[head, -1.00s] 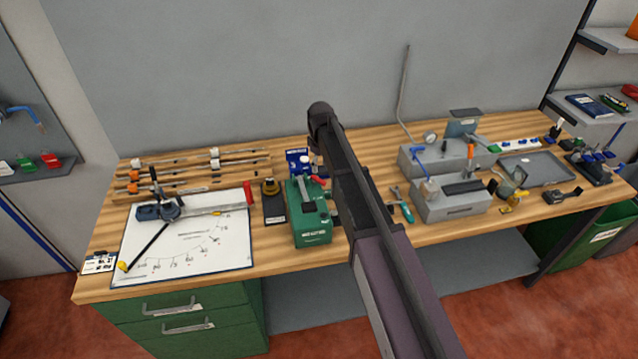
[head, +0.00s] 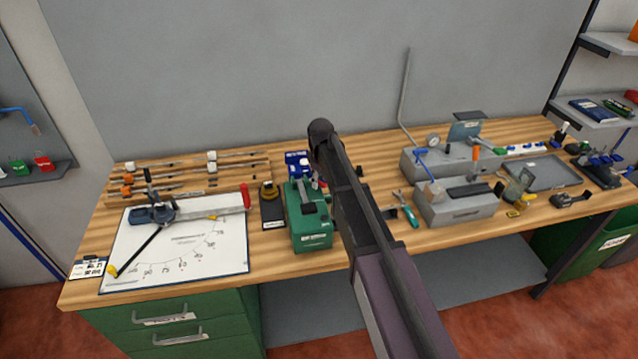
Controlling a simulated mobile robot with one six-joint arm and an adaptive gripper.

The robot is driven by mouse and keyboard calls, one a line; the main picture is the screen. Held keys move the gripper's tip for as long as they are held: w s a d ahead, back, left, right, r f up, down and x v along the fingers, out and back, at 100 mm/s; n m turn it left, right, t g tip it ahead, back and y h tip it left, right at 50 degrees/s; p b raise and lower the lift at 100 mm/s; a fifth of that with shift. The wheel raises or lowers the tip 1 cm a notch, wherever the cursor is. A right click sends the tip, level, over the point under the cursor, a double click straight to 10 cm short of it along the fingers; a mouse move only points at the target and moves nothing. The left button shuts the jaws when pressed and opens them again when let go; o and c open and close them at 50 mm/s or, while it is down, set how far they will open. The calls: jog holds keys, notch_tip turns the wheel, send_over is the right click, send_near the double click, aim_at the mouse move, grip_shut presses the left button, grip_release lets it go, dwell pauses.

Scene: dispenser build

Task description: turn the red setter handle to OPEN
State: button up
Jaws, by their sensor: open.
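A green machine box (head: 311,229) with a dark part on top stands in the middle of the bench. A small red part (head: 321,184) shows at its back right edge, close against my arm, and is mostly hidden; I cannot read its position or any OPEN mark. A second red handle (head: 246,197) is at the right end of a grey bar on the white marked board. My arm reaches over the bench just right of the green box. My gripper is not visible; the arm hides the space behind it.
A white board (head: 205,262) with a printed arc lies at the left. Rails (head: 190,168) lie behind it. A dark stand (head: 272,208) is left of the green box. Pliers (head: 411,217), a grey block (head: 455,207) and a tray (head: 545,172) are at the right.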

grip_shut()
jog(key=shift+a, duration=0.4)
jog(key=shift+d, duration=0.35)
